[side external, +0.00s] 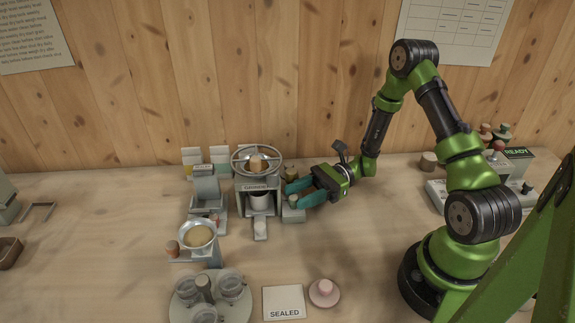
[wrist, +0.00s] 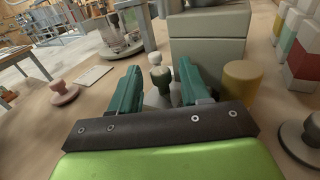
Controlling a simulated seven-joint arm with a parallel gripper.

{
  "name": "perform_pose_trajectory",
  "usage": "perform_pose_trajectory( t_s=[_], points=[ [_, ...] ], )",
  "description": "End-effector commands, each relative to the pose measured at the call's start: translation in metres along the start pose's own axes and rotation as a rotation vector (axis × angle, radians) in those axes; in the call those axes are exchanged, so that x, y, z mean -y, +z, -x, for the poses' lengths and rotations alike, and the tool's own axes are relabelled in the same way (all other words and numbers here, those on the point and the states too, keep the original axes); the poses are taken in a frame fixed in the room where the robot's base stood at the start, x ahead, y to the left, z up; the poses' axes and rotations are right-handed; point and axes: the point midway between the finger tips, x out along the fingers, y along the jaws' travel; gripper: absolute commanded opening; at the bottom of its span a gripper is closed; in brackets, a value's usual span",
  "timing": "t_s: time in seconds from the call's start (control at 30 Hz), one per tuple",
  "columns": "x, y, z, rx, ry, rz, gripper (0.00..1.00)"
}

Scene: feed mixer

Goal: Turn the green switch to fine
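A dark green knob (wrist: 160,76), which looks like the green switch, stands between the fingers, with a gap visible on each side. Its base is partly hidden by the fingers. A pale knob (wrist: 155,59) shows just behind it. In the side view the switch is hidden or too small to make out; a pale block (side external: 292,214) sits under the fingertips. Any "fine" marking is not readable.
A grey box-shaped body (wrist: 208,55) stands close behind the right finger. A yellow-brown cylinder (wrist: 242,80) is right of it. A pink knob (side external: 324,290) and a SEALED card (side external: 284,302) lie near the front.

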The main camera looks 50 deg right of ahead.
Motion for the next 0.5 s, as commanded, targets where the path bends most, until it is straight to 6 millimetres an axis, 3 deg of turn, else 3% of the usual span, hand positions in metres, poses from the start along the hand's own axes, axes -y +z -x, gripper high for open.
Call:
perform_pose_trajectory(
  t_s=[0.03, 0.27, 0.5],
  points=[
    [0.0001, 0.0, 0.0002, 0.0, 0.0, 0.0, 0.38],
    [0.0001, 0.0, 0.0004, 0.0, 0.0, 0.0, 0.02],
    [0.002, 0.0001, 0.0001, 0.002, 0.052, 0.004, 0.0]
  ],
)
